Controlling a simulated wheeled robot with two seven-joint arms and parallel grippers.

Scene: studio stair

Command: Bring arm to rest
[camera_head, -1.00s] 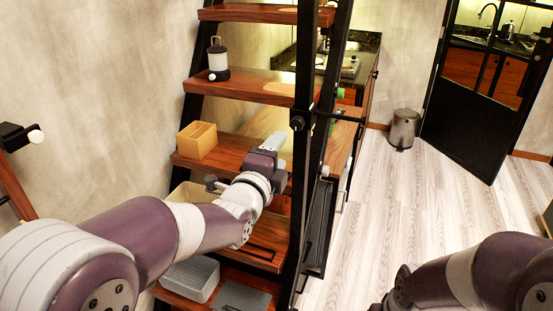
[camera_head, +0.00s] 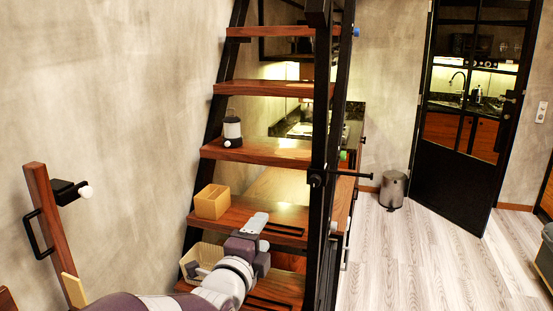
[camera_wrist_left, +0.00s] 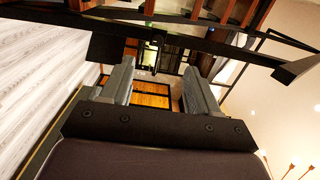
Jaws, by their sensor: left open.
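My left gripper (camera_head: 254,224) reaches in from the bottom of the head view, in front of the wooden stair treads. It is over the tread (camera_head: 280,222) that holds a yellow box, to the right of that box. In the left wrist view its two grey fingers (camera_wrist_left: 156,88) stand apart with nothing between them. A black metal bar (camera_wrist_left: 200,38) of the stair crosses that view beyond the fingers. My right gripper is not in view.
A yellow box (camera_head: 211,202) and a black-and-white lantern (camera_head: 232,130) stand on treads. A beige basket (camera_head: 203,258) sits lower. The black stair rail (camera_head: 321,180) rises right of my arm. A metal bin (camera_head: 393,190) stands by the door (camera_head: 467,130). The floor (camera_head: 420,260) at right is open.

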